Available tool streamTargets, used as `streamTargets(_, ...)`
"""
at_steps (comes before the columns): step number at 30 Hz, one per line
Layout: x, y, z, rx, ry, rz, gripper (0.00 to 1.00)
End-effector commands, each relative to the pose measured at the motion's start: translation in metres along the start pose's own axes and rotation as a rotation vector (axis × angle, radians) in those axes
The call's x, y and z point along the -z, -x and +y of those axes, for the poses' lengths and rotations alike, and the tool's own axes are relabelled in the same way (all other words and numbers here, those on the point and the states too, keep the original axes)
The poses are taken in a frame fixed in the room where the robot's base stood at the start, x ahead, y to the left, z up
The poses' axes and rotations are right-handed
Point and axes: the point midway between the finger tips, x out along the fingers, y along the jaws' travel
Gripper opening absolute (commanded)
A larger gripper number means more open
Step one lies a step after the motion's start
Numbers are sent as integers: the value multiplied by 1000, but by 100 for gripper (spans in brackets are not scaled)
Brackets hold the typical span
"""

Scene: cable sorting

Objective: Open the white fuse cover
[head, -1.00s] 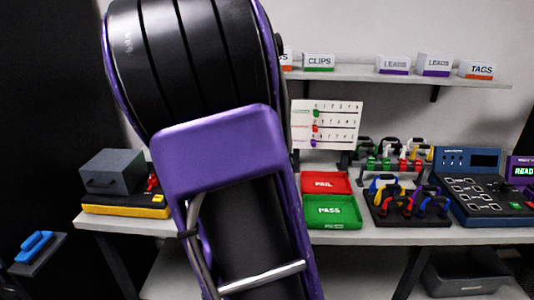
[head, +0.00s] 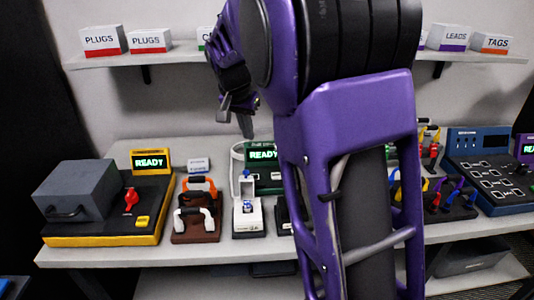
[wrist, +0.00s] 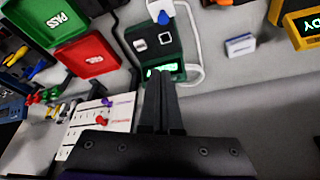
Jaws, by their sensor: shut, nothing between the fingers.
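A white unit with a blue knob (head: 248,208) stands near the front of the bench, left of my arm in the head view. Its upright white part looks like the fuse cover, but I cannot tell whether it is open or shut. Part of it also shows at the top edge of the wrist view (wrist: 161,10). A green station (head: 264,180) with a lit READY display is just behind it. My gripper (head: 236,112) is shut and empty, above and behind the white unit, touching nothing. In the wrist view its fingers (wrist: 161,95) point toward the green station (wrist: 150,42).
A grey box on a yellow-edged station (head: 85,200) stands at the left. A brown rack with handled plugs (head: 196,225) is left of the white unit. A shelf with labelled boxes (head: 104,40) runs behind. Red (wrist: 86,55) and green trays lie beside the green station.

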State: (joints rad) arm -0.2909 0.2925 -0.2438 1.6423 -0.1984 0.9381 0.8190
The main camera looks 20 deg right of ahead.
Motion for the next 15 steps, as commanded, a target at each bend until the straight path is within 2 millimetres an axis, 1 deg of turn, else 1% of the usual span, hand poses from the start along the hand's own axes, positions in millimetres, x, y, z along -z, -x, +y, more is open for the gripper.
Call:
streamTargets(4, -4, -1, -4, -1, 4, -8, 0)
streamTargets(7, -5, -11, -4, -3, 4, -10, 0)
streamTargets(11, -5, -34, -3, -5, 4, -11, 0)
streamTargets(15, -5, -65, -3, -5, 5, -11, 0)
